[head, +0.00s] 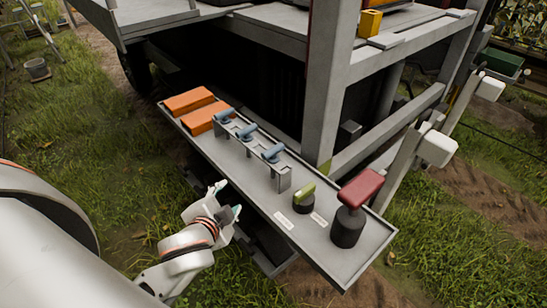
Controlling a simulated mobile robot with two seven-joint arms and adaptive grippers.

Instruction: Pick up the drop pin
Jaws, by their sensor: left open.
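A grey tray shelf (345,255) on the side of the wagon carries the handled parts. Several blue-grey pins with handles (247,132) sit in a row in a grey bracket rack (283,176). A red-handled piece (361,188) stands in a black cylinder (347,228) near the right end. The frame does not make clear which is the drop pin. My left gripper (228,199) is open and empty beside the shelf's front edge, left of the rack. My right gripper is not in view.
Two orange blocks (188,101) lie at the shelf's far left end. Two small white labels (284,222) lie in front of the green and red pieces. A grey upright post (328,80) rises behind the shelf. Grass is open to the left.

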